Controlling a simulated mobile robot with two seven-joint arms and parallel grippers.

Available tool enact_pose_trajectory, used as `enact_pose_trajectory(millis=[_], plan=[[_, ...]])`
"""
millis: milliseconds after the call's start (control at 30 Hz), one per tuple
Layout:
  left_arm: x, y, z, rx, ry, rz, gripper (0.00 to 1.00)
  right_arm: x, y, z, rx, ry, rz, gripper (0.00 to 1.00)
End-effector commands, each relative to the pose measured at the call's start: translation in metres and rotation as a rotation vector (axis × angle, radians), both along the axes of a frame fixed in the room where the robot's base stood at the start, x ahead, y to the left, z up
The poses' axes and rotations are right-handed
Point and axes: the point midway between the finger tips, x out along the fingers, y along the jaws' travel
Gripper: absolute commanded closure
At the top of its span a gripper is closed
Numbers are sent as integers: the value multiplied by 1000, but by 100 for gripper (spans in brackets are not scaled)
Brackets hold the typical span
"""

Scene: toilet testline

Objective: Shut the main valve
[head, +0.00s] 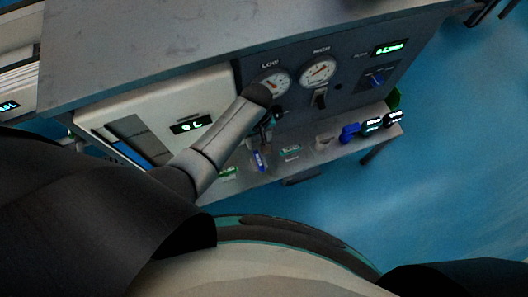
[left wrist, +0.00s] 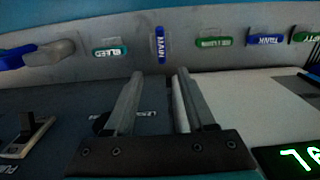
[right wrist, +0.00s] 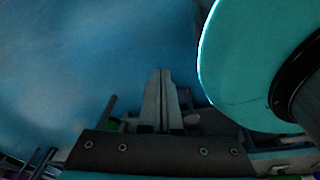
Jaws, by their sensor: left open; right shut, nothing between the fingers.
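The main valve handle (left wrist: 161,45) is a small blue lever marked MAIN on the grey ledge of the test bench. In the left wrist view it stands upright in the picture, crosswise to the green levers beside it. In the head view it is the blue lever (head: 258,160) just below my left gripper (head: 268,136). My left gripper is open in its wrist view (left wrist: 157,74), its two fingers apart and empty. The handle lies beyond the fingertips, in line with the gap, apart from them. My right gripper (right wrist: 160,72) is shut and empty, away from the levers.
A green BLEED lever (left wrist: 110,51) and a green lever (left wrist: 213,42) flank the main handle. A blue TANK lever (left wrist: 265,40) is farther right. Gauges (head: 320,70) and a switch (head: 320,97) are on the panel behind. A teal round surface (right wrist: 255,60) is close to my right gripper.

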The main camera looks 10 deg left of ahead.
Motion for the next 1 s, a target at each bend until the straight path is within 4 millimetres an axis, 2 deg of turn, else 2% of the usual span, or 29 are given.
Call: enact_pose_trajectory(millis=[200,333,367,400,433,1000], plan=[[-1,0,-32,1,3,-2,45,-10,0,-22,1,12,-5,100],[-1,0,-53,0,1,-3,45,-2,-1,-34,1,0,-10,100],[-1,0,-54,-1,1,-3,45,10,-5,-32,-4,-16,-10,100],[-1,0,-55,-1,1,-3,45,30,-7,-27,-7,-39,-10,100],[-1,0,-57,-1,1,-3,45,38,-6,-25,-7,-48,-11,100],[0,0,-91,0,0,-4,45,74,27,-10,22,-41,-10,100]])
